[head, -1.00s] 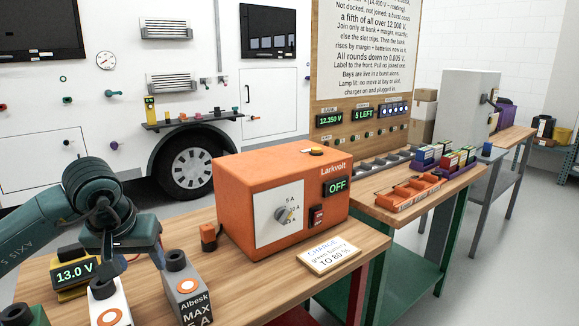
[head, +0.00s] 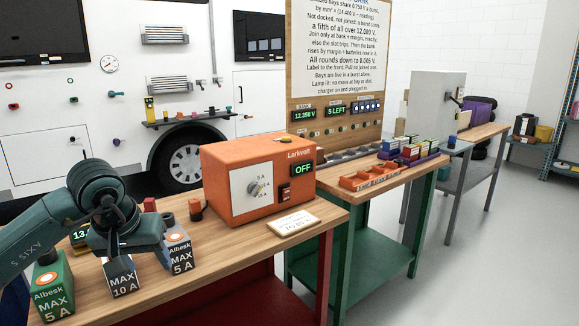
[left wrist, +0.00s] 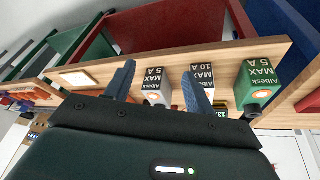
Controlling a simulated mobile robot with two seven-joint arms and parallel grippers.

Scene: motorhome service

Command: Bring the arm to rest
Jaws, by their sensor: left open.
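My left arm comes in from the left in the head view, with its gripper (head: 125,235) low over the near bench, beside the blocks. In the left wrist view the two blue fingers (left wrist: 160,85) are spread with nothing between them that they hold. A grey "Albesk MAX 5 A" block (head: 178,252), a white "MAX 10 A" block (head: 122,278) and a green "Albesk MAX 5 A" block (head: 52,288) stand upright on the bench. The same grey (left wrist: 155,80), white (left wrist: 203,78) and green (left wrist: 256,82) blocks show in the left wrist view. My right gripper is out of view.
An orange Larkvolt charger (head: 228,185) reading OFF stands on the wooden bench (head: 230,262), with a small card (head: 294,222) before it. A yellow meter (head: 80,234) is partly hidden behind my arm. A second bench with an orange tray (head: 375,178) stands to the right. Floor at right is clear.

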